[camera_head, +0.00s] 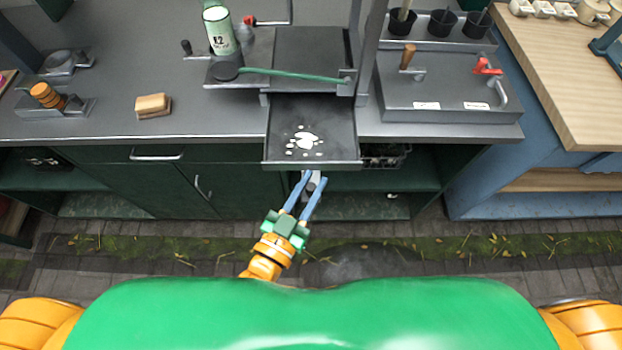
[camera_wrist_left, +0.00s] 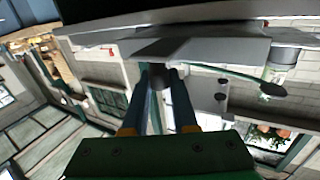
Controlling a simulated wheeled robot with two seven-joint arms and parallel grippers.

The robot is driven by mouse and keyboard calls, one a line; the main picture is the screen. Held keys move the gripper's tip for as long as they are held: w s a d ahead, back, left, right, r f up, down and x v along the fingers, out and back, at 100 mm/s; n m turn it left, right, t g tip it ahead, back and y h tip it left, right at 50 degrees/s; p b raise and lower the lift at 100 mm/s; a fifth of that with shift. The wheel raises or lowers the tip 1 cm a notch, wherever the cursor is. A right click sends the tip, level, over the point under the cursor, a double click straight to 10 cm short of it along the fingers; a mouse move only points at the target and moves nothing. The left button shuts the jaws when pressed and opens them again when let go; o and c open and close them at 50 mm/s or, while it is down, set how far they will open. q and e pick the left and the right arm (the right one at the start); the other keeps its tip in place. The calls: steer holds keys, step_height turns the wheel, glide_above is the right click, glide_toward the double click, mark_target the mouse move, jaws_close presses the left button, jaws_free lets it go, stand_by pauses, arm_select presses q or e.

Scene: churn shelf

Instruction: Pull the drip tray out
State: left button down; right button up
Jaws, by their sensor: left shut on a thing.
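The dark drip tray (camera_head: 335,110) sticks out from under the churn stand, past the front edge of the grey counter. White spilled liquid lies in small patches on its floor. My left gripper (camera_head: 313,182) is just in front of the tray's front lip, its blue fingers shut on the tray's grey handle (camera_head: 316,176). In the left wrist view the two fingers (camera_wrist_left: 158,75) close around a dark rounded grip. The back end of the tray is hidden under the stand. My right gripper is not in view.
A green K2 cylinder (camera_head: 219,32) stands on the stand's left, with a green bar (camera_head: 290,74) running right. The floor in front is clear.

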arm_select(q)
steer(key=c, duration=0.7)
jaws_free()
steer(key=shift+w, duration=0.1)
steer(key=b+v, duration=0.1)
steer(key=v, duration=0.6)
